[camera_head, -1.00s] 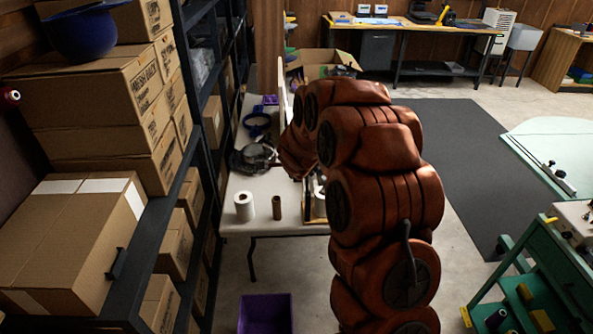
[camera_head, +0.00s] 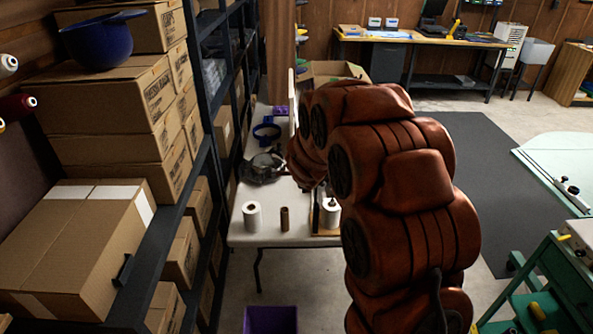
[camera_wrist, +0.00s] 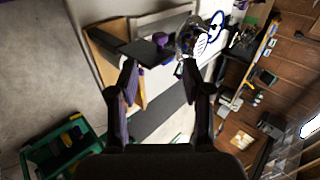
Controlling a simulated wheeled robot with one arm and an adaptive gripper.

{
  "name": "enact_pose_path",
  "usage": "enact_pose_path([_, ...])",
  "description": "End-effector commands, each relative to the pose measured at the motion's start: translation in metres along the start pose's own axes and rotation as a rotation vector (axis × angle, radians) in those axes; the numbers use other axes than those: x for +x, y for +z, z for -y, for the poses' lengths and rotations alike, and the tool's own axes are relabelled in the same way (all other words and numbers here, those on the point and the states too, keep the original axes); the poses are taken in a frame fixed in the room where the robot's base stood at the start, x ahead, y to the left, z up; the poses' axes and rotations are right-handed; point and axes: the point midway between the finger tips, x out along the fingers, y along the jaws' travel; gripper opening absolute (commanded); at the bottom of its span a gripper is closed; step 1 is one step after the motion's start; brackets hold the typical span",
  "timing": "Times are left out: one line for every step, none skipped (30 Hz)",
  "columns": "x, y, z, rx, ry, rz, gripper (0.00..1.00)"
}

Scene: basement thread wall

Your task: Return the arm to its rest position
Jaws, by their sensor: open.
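My arm is orange-red and fills the middle right of the head view, bent over toward the white table (camera_head: 250,225). My gripper is hidden behind the arm there. In the wrist view my gripper (camera_wrist: 160,100) is open, its two dark fingers spread apart with nothing between them. Beyond the fingers the wrist view shows the table edge and a wooden stand (camera_wrist: 110,55) with a dark plate and a purple piece on it, apart from the fingers.
Shelves with cardboard boxes (camera_head: 90,230) stand close on the left. White (camera_head: 252,215) and brown (camera_head: 285,219) spools stand on the table. A purple bin (camera_head: 270,320) is on the floor below. A green cart (camera_head: 565,275) stands at right. The grey mat (camera_head: 490,170) is clear.

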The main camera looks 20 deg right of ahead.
Motion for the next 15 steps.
enact_pose_path([0.000, 0.000, 0.000, 0.000, 0.000, 0.000, 0.49])
enact_pose_path([0.000, 0.000, 0.000, 0.000, 0.000, 0.000, 0.49])
enact_pose_path([0.000, 0.000, 0.000, 0.000, 0.000, 0.000, 0.49])
enact_pose_path([0.000, 0.000, 0.000, -0.001, 0.000, 0.000, 0.49])
enact_pose_path([0.000, 0.001, 0.000, -0.002, 0.000, 0.002, 0.49])
enact_pose_path([-0.002, 0.002, 0.000, -0.009, 0.001, 0.007, 0.49])
enact_pose_path([-0.004, 0.004, 0.000, -0.018, 0.002, 0.015, 0.49])
enact_pose_path([-0.007, 0.008, 0.000, -0.032, 0.003, 0.027, 0.49])
enact_pose_path([-0.013, 0.015, 0.000, -0.058, 0.008, 0.050, 0.49])
enact_pose_path([-0.018, 0.021, -0.001, -0.083, 0.013, 0.072, 0.49])
enact_pose_path([-0.025, 0.028, -0.003, -0.116, 0.018, 0.096, 0.49])
enact_pose_path([-0.035, 0.038, -0.006, -0.165, 0.028, 0.133, 0.49])
enact_pose_path([-0.044, 0.047, -0.010, -0.208, 0.037, 0.167, 0.49])
enact_pose_path([-0.054, 0.055, -0.013, -0.253, 0.043, 0.198, 0.49])
enact_pose_path([-0.069, 0.067, -0.020, -0.318, 0.057, 0.244, 0.49])
